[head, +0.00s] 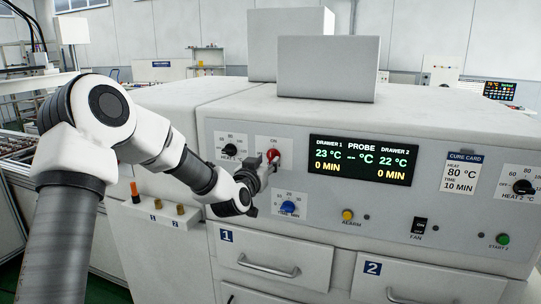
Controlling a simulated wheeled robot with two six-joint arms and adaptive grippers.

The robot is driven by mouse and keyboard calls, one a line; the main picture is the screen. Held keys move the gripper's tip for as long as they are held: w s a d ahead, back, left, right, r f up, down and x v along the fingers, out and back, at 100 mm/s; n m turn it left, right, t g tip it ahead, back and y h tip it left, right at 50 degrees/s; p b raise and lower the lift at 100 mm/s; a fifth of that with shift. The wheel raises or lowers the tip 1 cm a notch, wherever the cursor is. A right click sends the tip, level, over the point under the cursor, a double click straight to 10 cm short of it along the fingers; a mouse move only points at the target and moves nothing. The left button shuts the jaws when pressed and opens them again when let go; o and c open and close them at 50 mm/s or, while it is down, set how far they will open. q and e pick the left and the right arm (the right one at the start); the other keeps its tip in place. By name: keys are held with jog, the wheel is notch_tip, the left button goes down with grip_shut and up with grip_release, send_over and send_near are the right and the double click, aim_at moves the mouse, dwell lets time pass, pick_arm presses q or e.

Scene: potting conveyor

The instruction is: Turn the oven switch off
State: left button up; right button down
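The oven (450,125) is a large white machine with a control panel on its front. A red switch (273,154) sits on a white plate at the panel's left, with a small label above it that seems to read ON. The lower part of the plate is hidden by my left gripper. My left gripper (268,165) reaches in from the left and its tip is at the red switch. I cannot tell whether the fingers touch or close on it. My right gripper is not in view.
A black heat knob (229,150) is left of the switch and a blue timer knob (288,207) is below it. The display (361,160) reads 23 and 22 °C, 0 MIN. Drawer handles (268,267) stick out below. A black fan switch (420,225) is further right.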

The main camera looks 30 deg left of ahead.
aim_at(269, 158)
pick_arm(q)
jog(key=x, duration=0.2)
jog(key=shift+w+r+p, duration=0.1)
jog(key=shift+w+p, duration=0.2)
jog(key=shift+w, duration=0.1)
jog(key=shift+w+a, duration=0.25)
jog(key=shift+a, duration=0.15)
jog(key=shift+s+d, duration=0.1)
jog(key=shift+d, duration=0.05)
grip_shut()
jog(key=n+b, duration=0.2)
jog(key=shift+f+b, duration=0.35)
jog(key=shift+b, duration=0.05)
jog(key=n+b, duration=1.2)
jog(key=shift+a+f+n, duration=0.2)
jog(key=shift+n, duration=0.2)
jog(key=shift+r+n+b, duration=0.15)
jog(key=shift+n+b, duration=1.35)
jog(key=shift+n, duration=0.2)
